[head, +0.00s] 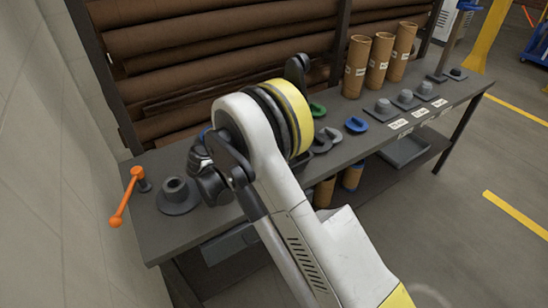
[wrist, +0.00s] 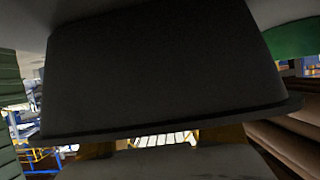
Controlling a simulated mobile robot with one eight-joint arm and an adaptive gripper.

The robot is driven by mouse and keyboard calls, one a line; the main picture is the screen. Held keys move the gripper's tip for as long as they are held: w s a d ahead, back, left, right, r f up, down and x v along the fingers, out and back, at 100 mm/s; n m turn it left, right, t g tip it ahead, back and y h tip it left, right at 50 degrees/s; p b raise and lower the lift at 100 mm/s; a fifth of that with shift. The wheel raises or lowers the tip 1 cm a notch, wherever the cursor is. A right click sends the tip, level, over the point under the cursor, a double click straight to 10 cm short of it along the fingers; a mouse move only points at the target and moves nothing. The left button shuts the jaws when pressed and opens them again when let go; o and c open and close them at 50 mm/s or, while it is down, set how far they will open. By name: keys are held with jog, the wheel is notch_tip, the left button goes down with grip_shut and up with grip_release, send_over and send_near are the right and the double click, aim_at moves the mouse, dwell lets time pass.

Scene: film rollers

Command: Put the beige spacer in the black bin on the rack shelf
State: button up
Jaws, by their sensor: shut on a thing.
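My gripper (head: 204,168) shows as dark parts at the left of my raised white arm, above the table. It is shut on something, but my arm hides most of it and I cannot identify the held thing. In the wrist view a large dark tapered shape (wrist: 160,75) with a lip along its lower edge fills the middle, very close. I cannot make out the beige spacer for certain. A dark grey bin (head: 405,152) sits below the table at the right; I cannot tell whether it is the black bin.
The dark table (head: 165,235) carries a flanged part (head: 178,195), a green piece (head: 317,110), a blue piece (head: 356,124) and upright brown tubes (head: 378,60). An orange-handled lever (head: 127,195) is at its left end. Large brown rolls (head: 215,40) fill the rack behind.

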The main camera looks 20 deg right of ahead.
jog(key=o, duration=0.9)
jog(key=shift+o, duration=0.2)
